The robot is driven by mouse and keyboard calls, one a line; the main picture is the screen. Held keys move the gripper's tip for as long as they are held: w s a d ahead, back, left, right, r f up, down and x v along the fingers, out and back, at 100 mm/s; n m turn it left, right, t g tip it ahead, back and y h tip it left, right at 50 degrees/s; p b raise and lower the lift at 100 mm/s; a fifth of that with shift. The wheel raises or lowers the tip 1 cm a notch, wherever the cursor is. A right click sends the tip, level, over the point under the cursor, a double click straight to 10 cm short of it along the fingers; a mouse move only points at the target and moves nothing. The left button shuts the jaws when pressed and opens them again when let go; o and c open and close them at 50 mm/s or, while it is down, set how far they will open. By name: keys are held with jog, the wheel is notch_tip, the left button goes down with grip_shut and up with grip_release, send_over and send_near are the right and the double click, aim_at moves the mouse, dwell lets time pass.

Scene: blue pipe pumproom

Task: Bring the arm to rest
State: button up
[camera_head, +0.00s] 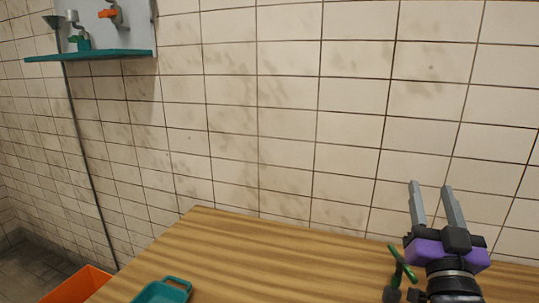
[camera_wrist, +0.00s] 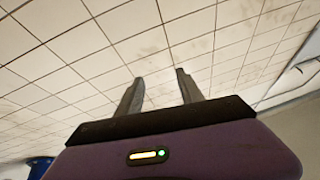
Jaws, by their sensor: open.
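My gripper (camera_head: 431,186) is at the lower right of the head view, above the wooden table, with its two grey fingers pointing up. The fingers are apart and nothing is between them. In the wrist view my gripper (camera_wrist: 158,76) also shows open and empty, with the tiled wall beyond the fingertips. The purple gripper body fills the bottom of that view.
A wooden table (camera_head: 250,262) stands against the tiled wall (camera_head: 290,100). On it are a teal tray (camera_head: 178,281) and a green-handled valve (camera_head: 400,262) close beside my gripper. An orange bin (camera_head: 75,287) is at lower left. A teal shelf (camera_head: 95,55) holds fittings.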

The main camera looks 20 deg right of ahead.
jog(key=s+a+f+n+t+y, duration=0.1)
jog(key=s+a+f+n+y, duration=0.85)
jog(key=a+f, duration=0.4)
jog(key=s+a+f+m+g, duration=0.1)
jog(key=s+f, duration=0.3)
jog(key=s, duration=0.4)
jog(key=s+a+f+g+y, duration=0.1)
jog(key=s+a+f+g, duration=0.2)
jog(key=s+f, duration=0.2)
jog(key=s+a+f+m+g, duration=0.1)
jog(key=s+f, duration=0.4)
jog(key=s, duration=0.6)
jog(key=shift+a+f+m+g+y, duration=0.2)
jog(key=shift+a+m+g+y, duration=0.15)
jog(key=shift+a+g, duration=0.5)
